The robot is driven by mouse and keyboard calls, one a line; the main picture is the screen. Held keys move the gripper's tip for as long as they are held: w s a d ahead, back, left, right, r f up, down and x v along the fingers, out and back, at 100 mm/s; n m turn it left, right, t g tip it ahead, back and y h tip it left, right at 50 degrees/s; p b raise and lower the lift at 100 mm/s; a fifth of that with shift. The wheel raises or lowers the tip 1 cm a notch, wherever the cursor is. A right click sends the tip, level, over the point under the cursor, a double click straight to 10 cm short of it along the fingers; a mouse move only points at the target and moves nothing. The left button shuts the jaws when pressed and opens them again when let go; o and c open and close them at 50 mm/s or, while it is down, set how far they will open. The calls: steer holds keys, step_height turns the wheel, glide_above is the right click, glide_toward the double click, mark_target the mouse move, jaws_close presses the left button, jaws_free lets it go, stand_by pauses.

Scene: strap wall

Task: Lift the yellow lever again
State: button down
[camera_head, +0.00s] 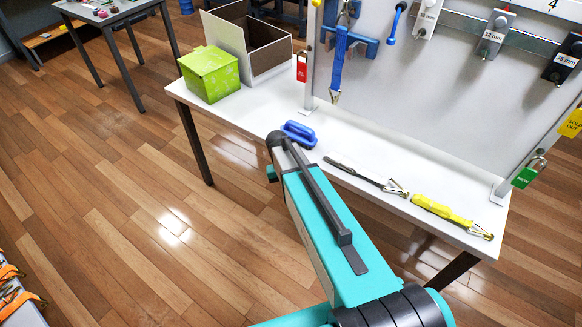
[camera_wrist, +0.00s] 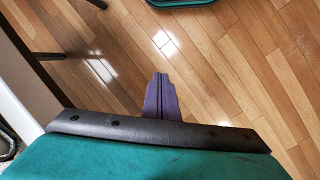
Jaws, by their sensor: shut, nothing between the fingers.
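No yellow lever can be made out for certain in either view. A small yellow part (camera_head: 317,3) shows at the top edge of the head view, on the left post of the wall panel, cut off by the frame. My gripper (camera_wrist: 159,77) is in the wrist view, its two purple fingers together and empty, above the wood floor. In the head view it is hidden behind my teal arm, which reaches in front of the table. A blue strap (camera_head: 337,68) hangs from a blue fitting (camera_head: 348,40) on the panel.
The white table (camera_head: 240,117) carries a green box (camera_head: 209,74), an open carton (camera_head: 268,52), a blue handle (camera_head: 299,133), a dark strap (camera_head: 362,174) and a yellow strap (camera_head: 437,210). Red (camera_head: 302,67) and green (camera_head: 524,177) padlocks hang at the panel's posts.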

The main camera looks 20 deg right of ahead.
steer(key=s+a+f+g+b, duration=0.1)
steer(key=s+f, duration=0.5)
steer(key=s, duration=0.4)
steer(key=s+a+f+n+g+y+b, duration=0.1)
steer(key=s+a+f, duration=0.1)
steer(key=s+f, duration=0.5)
steer(key=s+a+f+n+g+b, duration=0.1)
steer(key=s+f+b, duration=0.1)
steer(key=s+f, duration=0.5)
steer(key=s, duration=0.6)
steer(key=shift+s+a+y, duration=0.15)
steer(key=shift+s+y, duration=0.15)
steer(key=shift+y, duration=0.1)
steer(key=shift+s, duration=0.1)
